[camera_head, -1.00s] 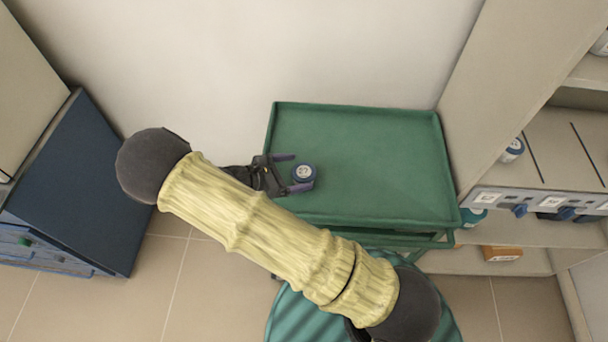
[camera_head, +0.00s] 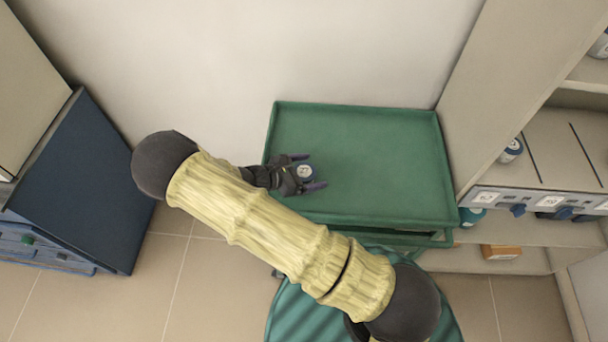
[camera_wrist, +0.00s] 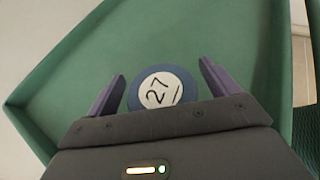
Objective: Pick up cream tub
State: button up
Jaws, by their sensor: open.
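The tub (camera_head: 305,172) has a blue rim and a white lid. It stands on the green tray table, near its left side. In the wrist view the lid of the tub (camera_wrist: 161,89) reads "27", and its lower edge is hidden by my gripper's body. My gripper (camera_head: 309,171) is open, with one purple finger on each side of the tub. In the wrist view, midway between the fingertips of my gripper (camera_wrist: 162,68) lies the tub's far part. Gaps show between both fingers and the tub, so they do not touch it.
The green tray table (camera_head: 390,150) has a raised rim and is otherwise clear. A shelf unit (camera_head: 540,150) with several containers stands at the right. A blue cabinet (camera_head: 75,190) stands at the left. A pale wall (camera_head: 270,50) is behind the table.

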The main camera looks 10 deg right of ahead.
jog(key=shift+d, duration=0.1)
jog(key=shift+d, duration=0.1)
jog(key=c, duration=1.2)
jog(key=shift+o, duration=0.2)
jog(key=shift+r, duration=0.15)
jog(key=shift+r, duration=0.2)
notch_tip(320, 180, up, 28)
jog(key=shift+f, duration=0.25)
